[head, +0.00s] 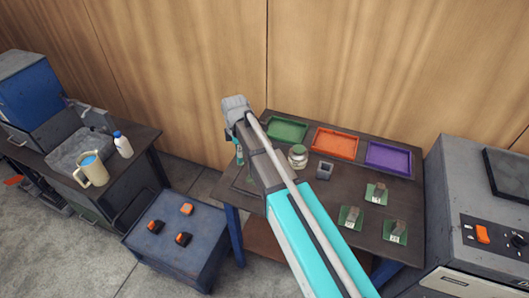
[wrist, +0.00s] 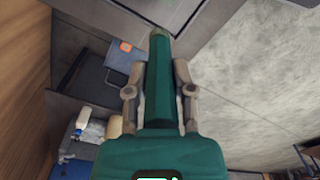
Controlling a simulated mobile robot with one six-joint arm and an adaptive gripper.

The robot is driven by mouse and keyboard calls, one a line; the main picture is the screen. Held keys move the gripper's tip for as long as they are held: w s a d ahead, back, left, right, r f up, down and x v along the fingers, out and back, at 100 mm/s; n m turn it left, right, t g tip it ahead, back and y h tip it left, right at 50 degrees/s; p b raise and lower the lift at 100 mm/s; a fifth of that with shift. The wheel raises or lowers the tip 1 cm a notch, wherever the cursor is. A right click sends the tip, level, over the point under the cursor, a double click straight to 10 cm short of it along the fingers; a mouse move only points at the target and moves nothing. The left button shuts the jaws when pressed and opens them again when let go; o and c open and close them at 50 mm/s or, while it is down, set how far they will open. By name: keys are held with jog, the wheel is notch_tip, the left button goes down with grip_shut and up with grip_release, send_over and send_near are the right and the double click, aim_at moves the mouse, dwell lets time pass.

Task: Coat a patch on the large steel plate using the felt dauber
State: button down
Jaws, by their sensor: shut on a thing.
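My gripper (wrist: 158,72) is shut on a dark green cylinder, which I take to be the felt dauber (wrist: 159,55); its far tip points up the wrist view. In the head view my arm reaches over the left part of the workbench, and a small teal part (head: 239,153) shows under my wrist by the bench's left edge. Most of the gripper is hidden there by my arm. Three green pads with greyish metal pieces (head: 376,193) (head: 351,217) (head: 395,231) lie on the right of the bench. I cannot tell which thing is the large steel plate.
Green (head: 287,130), orange (head: 335,143) and purple (head: 388,157) trays line the bench's back. A jar (head: 298,156) and a square grey holder (head: 324,170) stand before them. A blue cabinet (head: 180,240) bears three orange-black items. A grey machine (head: 470,220) stands right.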

jog(key=d, duration=0.9)
jog(key=shift+s+d+f+b, duration=0.15)
jog(key=shift+s+f+b, duration=0.05)
jog(key=shift+f+b, duration=0.25)
